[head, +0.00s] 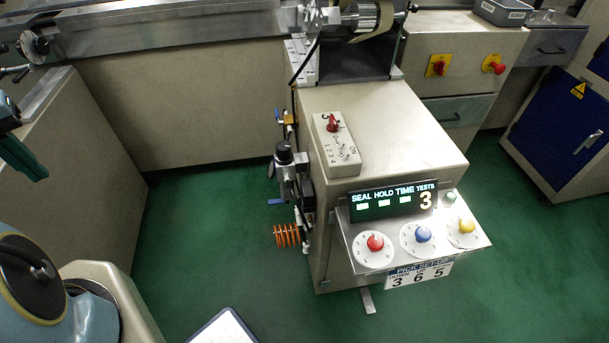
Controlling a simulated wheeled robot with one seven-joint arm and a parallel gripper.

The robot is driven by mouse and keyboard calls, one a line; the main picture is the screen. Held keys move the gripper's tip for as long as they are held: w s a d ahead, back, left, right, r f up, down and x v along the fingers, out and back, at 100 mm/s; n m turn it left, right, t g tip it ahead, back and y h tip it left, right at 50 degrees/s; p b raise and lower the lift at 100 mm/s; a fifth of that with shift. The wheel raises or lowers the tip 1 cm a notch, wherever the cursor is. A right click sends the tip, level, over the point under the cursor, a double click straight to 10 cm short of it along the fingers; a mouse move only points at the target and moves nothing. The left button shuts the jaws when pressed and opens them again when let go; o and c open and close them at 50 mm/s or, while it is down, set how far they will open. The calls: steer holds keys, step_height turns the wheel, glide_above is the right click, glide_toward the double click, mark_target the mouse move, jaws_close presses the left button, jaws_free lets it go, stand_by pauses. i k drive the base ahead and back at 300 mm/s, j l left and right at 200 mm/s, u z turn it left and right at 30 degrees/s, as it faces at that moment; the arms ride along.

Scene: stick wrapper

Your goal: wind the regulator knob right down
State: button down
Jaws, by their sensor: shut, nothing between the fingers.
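The regulator (288,171) is mounted on the left side of the cream machine cabinet, with its round black knob (284,148) on top, upright and unobstructed. The knob's height setting is too small to read. A dark teal end piece at the left edge, partly cut off, looks like my gripper (22,158). It is shut and empty, well to the left of the regulator and apart from it.
An orange coiled hose (287,235) hangs below the regulator. A control panel has a red knob (375,242), a blue knob (423,233) and a yellow knob (467,226). A switch box (337,143) lies on the cabinet. Green floor (210,210) left of the regulator is clear.

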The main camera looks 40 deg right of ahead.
mark_target(284, 150)
steer(key=z, duration=1.45)
